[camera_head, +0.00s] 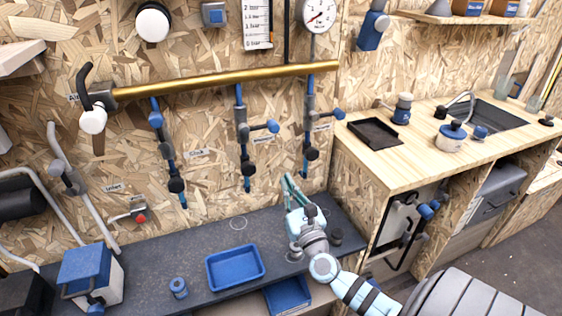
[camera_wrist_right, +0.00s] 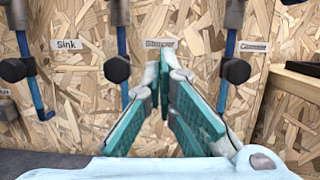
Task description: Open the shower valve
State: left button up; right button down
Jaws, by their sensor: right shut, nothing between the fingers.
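Three vertical pipes with valves hang from a brass manifold (camera_head: 215,82) on the wall. The shower valve (camera_head: 244,131) is the middle one, with its blue lever (camera_head: 272,126) pointing sideways to the right. A black knob (camera_head: 248,168) sits lower on that pipe and also shows in the wrist view (camera_wrist_right: 117,69). The "Shower" label (camera_wrist_right: 160,43) is just right of this pipe. My right gripper (camera_head: 288,178) is shut and empty, below and right of the lever, touching neither lever nor pipe. Its teal fingers (camera_wrist_right: 165,62) point at the wall. My left gripper is out of view.
The left valve (camera_head: 157,120) and right valve (camera_head: 338,114) flank the middle one; the right lever also points right. Below are a dark bench (camera_head: 200,250), a blue tray (camera_head: 235,285) and a blue-and-white box (camera_head: 110,275). A wooden counter (camera_head: 400,168) stands right.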

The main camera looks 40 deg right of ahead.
jog(key=w+d+r+p, duration=0.3)
jog(key=w+r, duration=0.3)
jog(key=w, duration=0.2)
jog(key=shift+w+r, duration=0.25)
jog(key=shift+w+f, duration=0.1)
